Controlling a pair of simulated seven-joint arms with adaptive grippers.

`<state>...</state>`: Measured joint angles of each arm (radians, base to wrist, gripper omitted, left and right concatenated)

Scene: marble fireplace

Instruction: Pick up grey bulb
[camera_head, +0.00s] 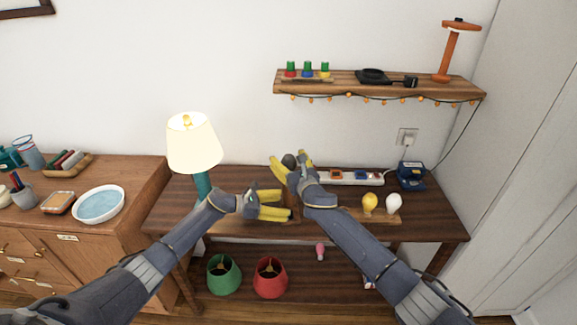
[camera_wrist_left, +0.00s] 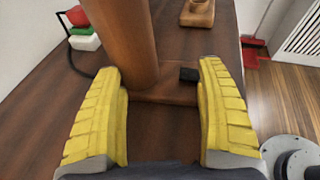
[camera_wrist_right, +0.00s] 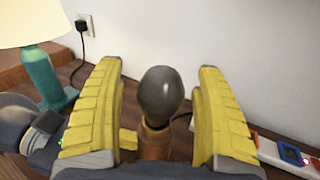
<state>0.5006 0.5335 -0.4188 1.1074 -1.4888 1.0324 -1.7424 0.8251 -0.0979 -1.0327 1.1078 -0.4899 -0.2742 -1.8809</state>
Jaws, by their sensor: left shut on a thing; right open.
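The grey bulb (camera_head: 289,160) sits upright on top of a brown wooden lamp stand (camera_wrist_left: 125,45). In the right wrist view the bulb (camera_wrist_right: 160,95) stands between my right gripper's fingers (camera_wrist_right: 160,66), with a gap on each side. The right gripper (camera_head: 289,157) is open around it at the back of the table. My left gripper (camera_head: 284,204) is lower and to the left, shut on the lamp stand's stem. In the left wrist view the stem rises at the left fingertip, above its flat base. The stand is mostly hidden behind my grippers in the head view.
A lit lamp (camera_head: 193,145) stands on the table's left. A power strip (camera_head: 350,177) lies along the back, beside a blue device (camera_head: 411,176). A yellow bulb (camera_head: 370,203) and a white bulb (camera_head: 394,203) stand on the right. A shelf (camera_head: 380,87) hangs above.

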